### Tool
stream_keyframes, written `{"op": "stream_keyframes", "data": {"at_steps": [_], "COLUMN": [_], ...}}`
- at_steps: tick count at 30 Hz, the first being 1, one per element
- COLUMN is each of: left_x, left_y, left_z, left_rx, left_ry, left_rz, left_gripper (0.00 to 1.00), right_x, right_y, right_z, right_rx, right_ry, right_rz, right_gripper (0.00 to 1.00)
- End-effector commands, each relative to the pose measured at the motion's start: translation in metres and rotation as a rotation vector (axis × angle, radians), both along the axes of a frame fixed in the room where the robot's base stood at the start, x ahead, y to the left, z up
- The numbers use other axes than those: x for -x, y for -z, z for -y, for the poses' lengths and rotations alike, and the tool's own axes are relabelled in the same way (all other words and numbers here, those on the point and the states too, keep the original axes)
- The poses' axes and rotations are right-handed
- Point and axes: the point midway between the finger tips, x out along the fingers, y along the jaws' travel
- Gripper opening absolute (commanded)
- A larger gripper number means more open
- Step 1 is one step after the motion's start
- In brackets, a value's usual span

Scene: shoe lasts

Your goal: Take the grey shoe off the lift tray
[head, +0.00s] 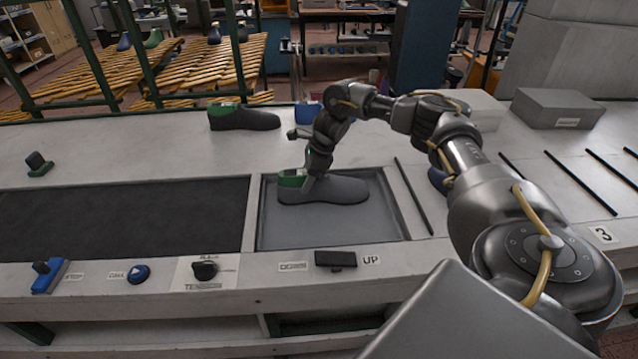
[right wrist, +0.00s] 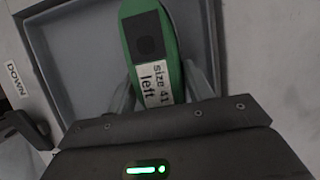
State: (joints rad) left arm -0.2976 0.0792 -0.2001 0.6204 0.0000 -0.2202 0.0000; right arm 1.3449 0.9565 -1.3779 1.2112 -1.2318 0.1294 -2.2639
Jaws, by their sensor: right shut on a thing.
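The grey shoe (head: 335,190) sits on the lift tray (head: 300,232), its toe pointing right. A green last with a white label fills its heel end at the left. My right gripper (head: 311,182) reaches down from above and is shut on the heel end. In the right wrist view the green last (right wrist: 150,45) stands between the two fingers, and its label reads "size 41 left". The tray's raised wall (right wrist: 50,60) also shows there. I cannot tell whether the sole touches the tray. My left gripper is not in view.
Another dark shoe with a green last (head: 243,117) stands on the bench behind. A dark belt (head: 120,215) lies left of the tray. The DOWN/UP switch (head: 335,259) is at the front edge. A grey box (head: 557,108) stands back right, near black rods (head: 580,184).

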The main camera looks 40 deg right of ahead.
Motion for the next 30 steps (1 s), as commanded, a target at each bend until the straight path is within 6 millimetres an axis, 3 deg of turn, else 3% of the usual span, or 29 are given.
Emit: {"op": "stream_keyframes", "data": {"at_steps": [1,6,20,26,30], "left_x": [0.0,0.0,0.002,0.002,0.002], "left_y": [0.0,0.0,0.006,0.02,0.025], "left_z": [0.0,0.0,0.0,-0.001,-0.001], "left_rx": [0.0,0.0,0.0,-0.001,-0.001], "left_ry": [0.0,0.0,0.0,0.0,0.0], "left_rz": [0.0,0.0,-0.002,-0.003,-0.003], "left_gripper": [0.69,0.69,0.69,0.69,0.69], "right_x": [0.0,0.0,-0.002,-0.002,0.02], "right_y": [-0.001,-0.001,-0.01,-0.034,-0.057], "right_z": [0.0,0.0,0.0,0.0,-0.004], "right_rx": [0.0,0.0,-0.002,-0.002,-0.001], "right_ry": [0.0,0.001,0.001,0.0,-0.002], "right_rz": [0.001,0.002,0.007,0.011,0.011], "right_gripper": [0.23,0.0,0.0,0.0,0.0]}}
